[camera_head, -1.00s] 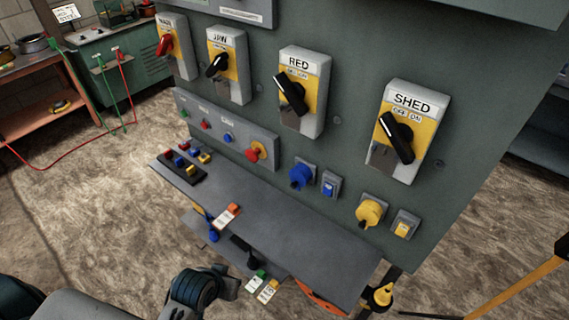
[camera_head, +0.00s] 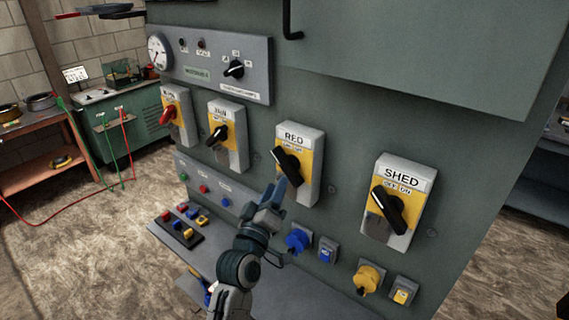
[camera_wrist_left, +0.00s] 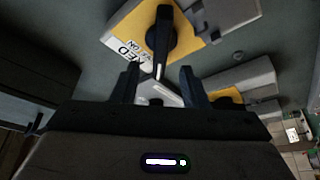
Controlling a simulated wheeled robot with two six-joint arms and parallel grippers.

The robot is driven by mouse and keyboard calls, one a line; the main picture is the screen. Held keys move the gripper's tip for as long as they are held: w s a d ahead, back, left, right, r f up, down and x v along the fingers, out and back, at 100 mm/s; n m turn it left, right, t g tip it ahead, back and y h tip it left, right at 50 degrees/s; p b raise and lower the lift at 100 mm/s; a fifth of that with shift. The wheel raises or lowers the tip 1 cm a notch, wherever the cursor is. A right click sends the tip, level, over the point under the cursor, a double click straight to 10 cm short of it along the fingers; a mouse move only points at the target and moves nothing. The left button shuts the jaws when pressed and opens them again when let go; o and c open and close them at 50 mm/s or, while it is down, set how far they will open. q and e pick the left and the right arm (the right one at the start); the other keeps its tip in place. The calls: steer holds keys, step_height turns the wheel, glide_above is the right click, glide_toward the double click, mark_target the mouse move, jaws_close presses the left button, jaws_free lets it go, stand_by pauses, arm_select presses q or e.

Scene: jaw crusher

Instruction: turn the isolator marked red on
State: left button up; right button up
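The isolator marked RED (camera_head: 299,165) is a grey box with a yellow plate on the cabinet front. Its black handle (camera_head: 288,165) slants from upper left to lower right. In the left wrist view the black handle (camera_wrist_left: 160,40) points toward the gap between my fingers. My left gripper (camera_head: 275,190) is just below the RED isolator, in front of the panel. In the left wrist view its two fingers (camera_wrist_left: 160,84) stand apart with nothing clearly held between them. The handle's end is near the fingertips; I cannot tell whether they touch. My right gripper is not in view.
The SHED isolator (camera_head: 398,203) is to the right; two more isolators (camera_head: 228,135) (camera_head: 178,117) are to the left. Below are a blue socket (camera_head: 298,240), a yellow socket (camera_head: 368,278) and a grey shelf (camera_head: 205,258). A bench (camera_head: 40,165) stands far left.

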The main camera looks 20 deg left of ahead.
mark_target(284, 170)
arm_select(q)
steer(key=p+x, duration=0.2)
steer(key=x, duration=0.5)
steer(key=shift+w+f+p, duration=0.1)
steer(key=shift+w+p, duration=0.05)
steer(key=shift+p, duration=0.2)
jaws_close()
